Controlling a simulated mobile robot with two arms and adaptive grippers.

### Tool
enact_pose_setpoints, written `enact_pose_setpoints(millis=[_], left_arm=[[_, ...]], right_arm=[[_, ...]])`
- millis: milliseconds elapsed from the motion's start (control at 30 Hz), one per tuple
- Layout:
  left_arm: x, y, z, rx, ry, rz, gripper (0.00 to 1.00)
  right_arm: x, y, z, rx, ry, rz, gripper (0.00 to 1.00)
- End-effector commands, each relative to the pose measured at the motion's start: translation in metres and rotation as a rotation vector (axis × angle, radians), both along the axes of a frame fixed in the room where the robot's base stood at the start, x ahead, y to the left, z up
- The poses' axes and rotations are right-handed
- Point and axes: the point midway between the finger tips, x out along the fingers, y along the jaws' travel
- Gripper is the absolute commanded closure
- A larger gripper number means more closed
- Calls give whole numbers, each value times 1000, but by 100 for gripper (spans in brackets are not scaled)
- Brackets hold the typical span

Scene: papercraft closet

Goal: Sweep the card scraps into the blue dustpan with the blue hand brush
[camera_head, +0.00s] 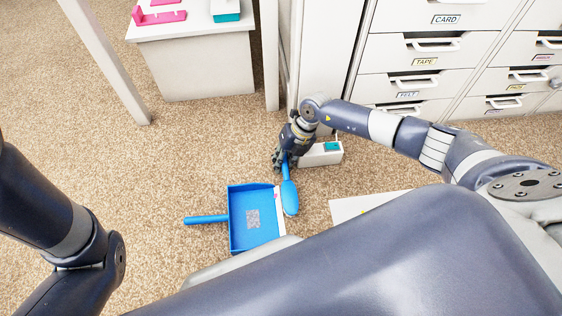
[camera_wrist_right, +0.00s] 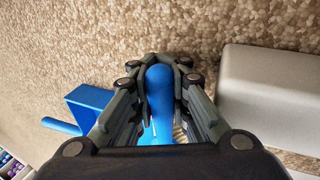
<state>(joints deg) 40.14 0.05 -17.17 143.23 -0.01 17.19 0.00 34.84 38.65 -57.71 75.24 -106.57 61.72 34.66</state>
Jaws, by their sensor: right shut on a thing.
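The blue dustpan (camera_head: 237,236) lies on the carpet with its handle pointing left; it also shows at the left of the right wrist view (camera_wrist_right: 92,103). The blue hand brush (camera_head: 290,199) is beside the pan's right edge. My right gripper (camera_head: 284,163) is shut on the brush handle, which shows between the fingers in the right wrist view (camera_wrist_right: 160,92). The brush's bristles are mostly hidden. A small speckled pinkish-grey patch (camera_head: 253,219) shows in the pan; I cannot tell whether it is card scraps or a marking. My left arm is at the left, its gripper out of view.
A white box with a teal patch (camera_head: 320,156) stands right of my right gripper. A pale flat sheet (camera_head: 352,208) lies right of the brush, partly hidden by my body. Labelled drawers (camera_head: 425,50) and a white table (camera_head: 200,65) stand behind. Carpet left of the dustpan is clear.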

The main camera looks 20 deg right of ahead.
Motion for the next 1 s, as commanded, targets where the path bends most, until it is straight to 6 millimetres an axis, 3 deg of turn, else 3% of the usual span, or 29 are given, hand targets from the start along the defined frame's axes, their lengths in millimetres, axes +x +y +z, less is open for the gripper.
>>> enact_pose_setpoints(millis=[333, 1000], left_arm=[[0, 0, 7, 0, 0, 0, 60], [0, 0, 18, 0, 0, -1, 60]], right_arm=[[5, 17, 2, 0, 0, 1, 100], [6, 21, 7, 1, 0, 0, 100]])
